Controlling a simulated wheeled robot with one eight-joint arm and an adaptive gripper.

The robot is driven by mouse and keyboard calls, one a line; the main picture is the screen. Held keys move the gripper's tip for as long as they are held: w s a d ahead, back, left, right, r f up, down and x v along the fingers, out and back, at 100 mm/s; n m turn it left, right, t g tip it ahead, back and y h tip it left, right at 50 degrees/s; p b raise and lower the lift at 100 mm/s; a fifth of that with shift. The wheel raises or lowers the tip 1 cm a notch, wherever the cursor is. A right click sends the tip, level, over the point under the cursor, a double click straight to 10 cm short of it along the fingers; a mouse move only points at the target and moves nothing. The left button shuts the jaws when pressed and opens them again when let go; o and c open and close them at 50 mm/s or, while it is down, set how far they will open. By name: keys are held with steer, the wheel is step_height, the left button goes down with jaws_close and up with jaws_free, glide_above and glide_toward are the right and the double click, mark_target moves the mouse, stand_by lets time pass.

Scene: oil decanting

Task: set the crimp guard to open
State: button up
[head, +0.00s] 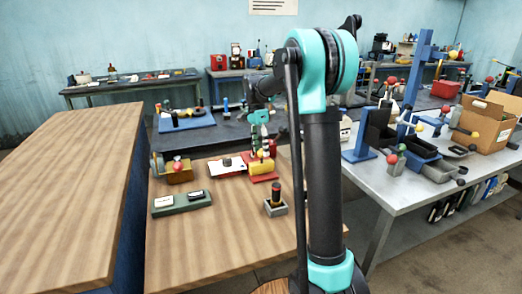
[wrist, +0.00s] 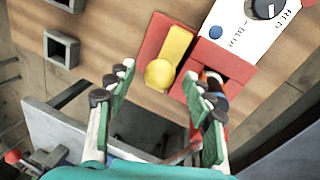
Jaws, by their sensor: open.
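A red fixture (wrist: 152,38) carries a yellow bar (wrist: 177,45) with a yellow ball (wrist: 160,74) at its end; I take it to be the crimp guard. A red block with a recess (wrist: 228,62) is beside it, partly hidden by my right finger. My gripper (wrist: 158,80) is open and empty, its green fingers spread to either side of the yellow ball in the picture. Whether they are level with it I cannot tell. In the head view my gripper (head: 259,128) hangs above the red base (head: 263,178) on the wooden table.
A white panel (wrist: 238,22) with a black dial marked RED and BLUE adjoins the red block. A grey square holder (wrist: 62,47) is at left. In the head view, a grey-green tray (head: 181,202) and a dark cylinder in a grey base (head: 276,207) stand nearby.

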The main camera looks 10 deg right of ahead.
steer(key=shift+f, duration=0.4)
steer(key=shift+c, duration=0.2)
jaws_close()
